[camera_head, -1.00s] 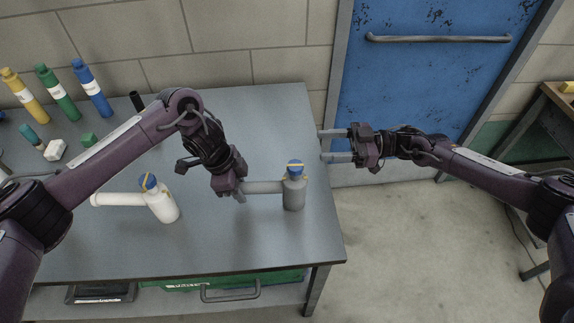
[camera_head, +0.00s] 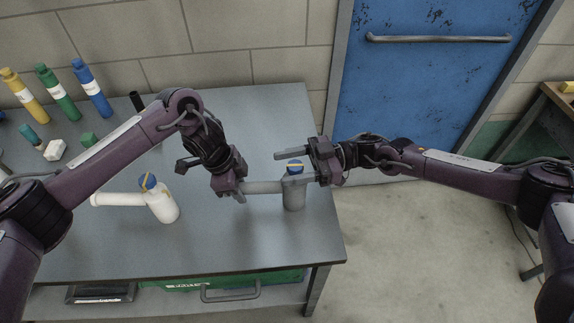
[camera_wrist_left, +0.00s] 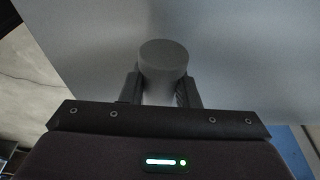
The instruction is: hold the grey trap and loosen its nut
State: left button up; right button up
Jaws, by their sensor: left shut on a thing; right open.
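The grey trap (camera_head: 293,197) stands upright near the right end of the grey table, its side pipe (camera_head: 264,187) pointing left. Its blue nut (camera_head: 294,167) with a yellow stripe is on top. My left gripper (camera_head: 241,190) is shut on the side pipe; the pipe's round end (camera_wrist_left: 164,55) shows between the fingers in the left wrist view. My right gripper (camera_head: 292,168) is open, with one finger behind the nut and the other in front of it, near the trap's top. Whether either finger touches the nut cannot be told.
A white trap (camera_head: 162,205) with a blue nut stands left of the grey one. Yellow (camera_head: 25,96), green (camera_head: 57,93) and blue (camera_head: 92,88) bottles stand at the back left. The table's right edge is close to the grey trap. A blue door (camera_head: 430,90) is behind.

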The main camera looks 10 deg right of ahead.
jog(key=shift+a, duration=0.4)
jog(key=shift+c, duration=0.5)
jog(key=c, duration=0.9)
